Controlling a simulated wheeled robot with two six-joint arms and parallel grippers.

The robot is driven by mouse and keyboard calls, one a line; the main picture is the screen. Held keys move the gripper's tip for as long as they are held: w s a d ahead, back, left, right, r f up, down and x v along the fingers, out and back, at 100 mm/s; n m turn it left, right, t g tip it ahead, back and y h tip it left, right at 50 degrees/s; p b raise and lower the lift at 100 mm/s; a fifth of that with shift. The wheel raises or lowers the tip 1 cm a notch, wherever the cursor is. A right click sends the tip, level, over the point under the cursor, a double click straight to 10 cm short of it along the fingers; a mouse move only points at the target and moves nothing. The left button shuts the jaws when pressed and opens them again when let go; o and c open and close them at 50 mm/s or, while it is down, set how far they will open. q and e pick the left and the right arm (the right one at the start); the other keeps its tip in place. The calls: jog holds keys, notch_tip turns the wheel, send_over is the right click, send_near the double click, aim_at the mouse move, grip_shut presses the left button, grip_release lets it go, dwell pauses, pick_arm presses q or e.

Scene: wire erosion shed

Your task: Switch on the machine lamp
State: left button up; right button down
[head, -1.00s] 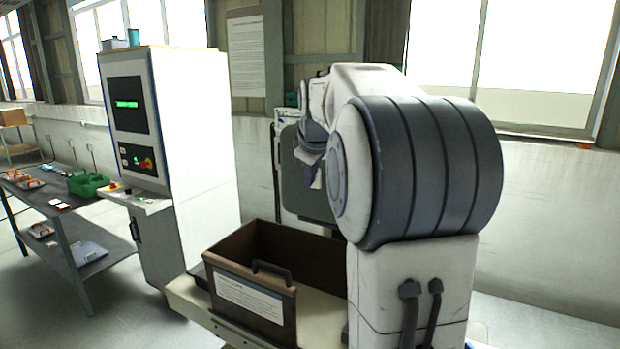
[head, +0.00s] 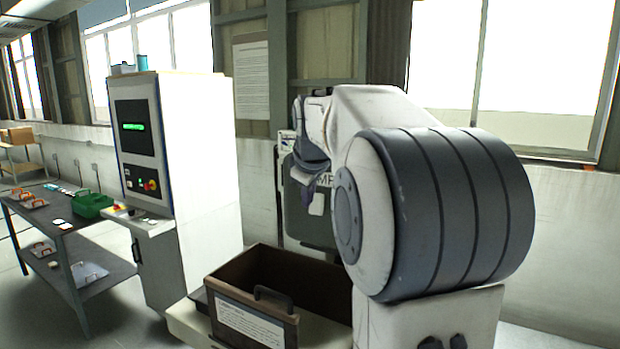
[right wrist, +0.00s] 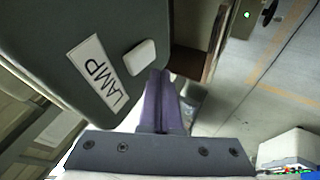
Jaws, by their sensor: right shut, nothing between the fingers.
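A dark grey panel (right wrist: 75,40) carries a white label reading LAMP (right wrist: 97,74). A small white switch (right wrist: 141,56) sits beside the label; I cannot tell which way it is set. My right gripper (right wrist: 158,74) is shut and empty, its tips just below and right of the switch in the right wrist view. I cannot tell whether they touch it. No lamp is visible. My left gripper is out of view.
A brown open box (head: 285,275) with a handle and label stands below the panel. A tall white control cabinet (head: 205,160) with a green display is left of it. A shelf table (head: 75,225) with a green bin (head: 92,205) stands far left.

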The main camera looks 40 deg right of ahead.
pick_arm(q)
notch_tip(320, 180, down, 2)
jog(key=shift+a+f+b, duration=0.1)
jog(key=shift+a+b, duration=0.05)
jog(key=shift+b, duration=0.7)
pick_arm(e)
jog(key=v, duration=1)
jog(key=shift+a+r, duration=0.25)
jog(key=shift+a, duration=0.2)
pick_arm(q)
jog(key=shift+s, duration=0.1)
